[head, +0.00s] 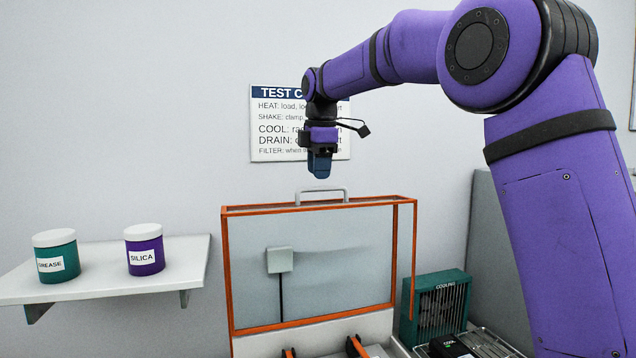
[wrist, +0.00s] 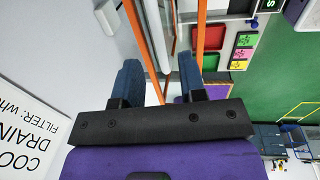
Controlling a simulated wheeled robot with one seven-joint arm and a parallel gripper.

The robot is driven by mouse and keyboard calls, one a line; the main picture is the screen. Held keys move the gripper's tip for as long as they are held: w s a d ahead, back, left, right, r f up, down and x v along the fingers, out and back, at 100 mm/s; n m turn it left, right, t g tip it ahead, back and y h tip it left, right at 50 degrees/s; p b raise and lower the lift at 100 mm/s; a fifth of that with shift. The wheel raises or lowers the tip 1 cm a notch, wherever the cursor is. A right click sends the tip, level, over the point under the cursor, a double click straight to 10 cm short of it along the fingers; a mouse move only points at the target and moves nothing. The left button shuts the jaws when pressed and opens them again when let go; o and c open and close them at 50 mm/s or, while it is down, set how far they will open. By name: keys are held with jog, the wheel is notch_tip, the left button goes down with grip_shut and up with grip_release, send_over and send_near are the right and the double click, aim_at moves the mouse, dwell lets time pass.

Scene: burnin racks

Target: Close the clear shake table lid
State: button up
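The clear shake table lid (head: 375,245) has an orange frame and stands open, roughly upright, in the head view. A grey bar handle (head: 322,190) sits on its top edge. My gripper (head: 320,174) points down just above this handle, apparently clear of it. In the wrist view the two blue fingers of my gripper (wrist: 158,68) are apart with a gap between them. Orange frame bars of the lid (wrist: 200,35) run past beyond the fingers. The shake table below the lid is mostly cut off by the bottom of the head view.
A white shelf (head: 110,283) at left holds a green grease jar (head: 56,258) and a purple silica jar (head: 144,252). A green cooling fan box (head: 438,308) stands right of the lid. A test sign (head: 270,138) hangs on the wall behind my gripper.

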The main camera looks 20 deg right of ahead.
jog(key=shift+w+f, duration=0.2)
jog(key=shift+f, duration=1.55)
grip_shut()
